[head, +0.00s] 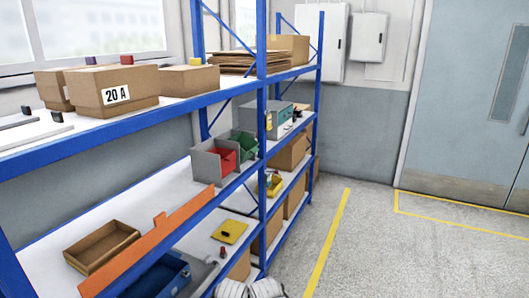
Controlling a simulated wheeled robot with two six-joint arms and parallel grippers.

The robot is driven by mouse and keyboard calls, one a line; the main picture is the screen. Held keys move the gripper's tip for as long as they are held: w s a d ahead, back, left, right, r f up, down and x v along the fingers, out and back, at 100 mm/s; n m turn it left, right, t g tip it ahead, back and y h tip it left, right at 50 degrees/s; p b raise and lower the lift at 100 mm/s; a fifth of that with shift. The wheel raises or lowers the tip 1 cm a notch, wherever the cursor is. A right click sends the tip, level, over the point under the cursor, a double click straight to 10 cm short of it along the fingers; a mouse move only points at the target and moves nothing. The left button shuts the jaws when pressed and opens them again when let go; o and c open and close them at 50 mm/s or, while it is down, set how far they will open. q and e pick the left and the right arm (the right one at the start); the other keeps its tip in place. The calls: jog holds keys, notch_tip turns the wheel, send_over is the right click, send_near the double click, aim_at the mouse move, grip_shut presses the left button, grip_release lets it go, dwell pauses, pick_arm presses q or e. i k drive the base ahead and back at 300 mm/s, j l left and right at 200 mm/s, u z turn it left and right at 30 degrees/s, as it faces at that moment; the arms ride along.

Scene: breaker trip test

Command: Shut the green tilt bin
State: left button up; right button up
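The green tilt bin (244,144) is on the middle shelf of the blue rack, beside a red bin (223,160). A grey housing panel (206,167) stands at the left of the red bin. The green bin looks tipped outward, with its dark inside showing, but it is small and its exact angle is hard to tell. Neither of my grippers can be made out in the head view. Pale ribbed parts at the bottom edge may be mine; no fingertips show there.
The blue rack's upright (261,110) stands just right of the green bin. The floor (400,255) right of the rack is clear, with yellow lines.

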aim_at(249, 145)
jog(key=i+l+u, duration=0.2)
jog(key=i+l, duration=0.85)
